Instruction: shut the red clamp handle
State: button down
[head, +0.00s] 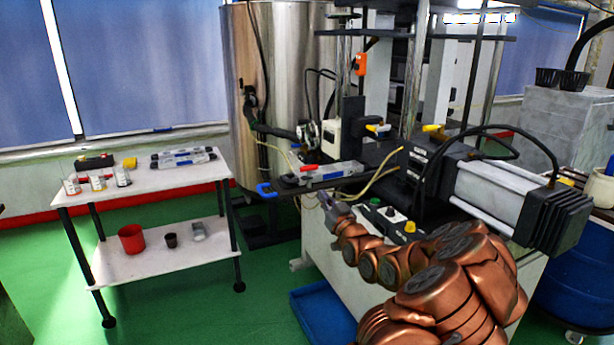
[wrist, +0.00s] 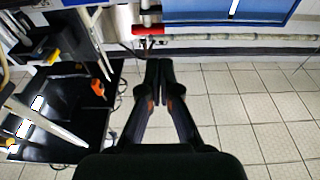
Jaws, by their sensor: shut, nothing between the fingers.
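The red clamp handle (head: 309,168) is a small red lever on the grey metal mould (head: 338,172), which lies on the machine's dark bracket. It also shows as a red bar at the top of the wrist view (wrist: 148,30), beyond my fingertips. My gripper (head: 323,196) is below and slightly right of the handle in the head view. Its fingers (wrist: 158,66) are together and empty, and look apart from the handle. How far the handle is swung is too small to tell.
A blue handle (head: 266,190) sticks out left of the bracket. Hoses and the machine's cylinder (head: 490,190) are to the right. A white cart (head: 140,180) with bottles, cups and another mould stands at left. A blue tray (head: 322,315) lies below.

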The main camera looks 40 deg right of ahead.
aim_at(304, 171)
jog(key=p+x, duration=0.2)
jog(key=x, duration=0.8)
jog(key=shift+w+r+p, duration=0.2)
jog(key=shift+p, duration=0.1)
jog(key=shift+w+d, duration=0.2)
jog(key=shift+w, duration=0.4)
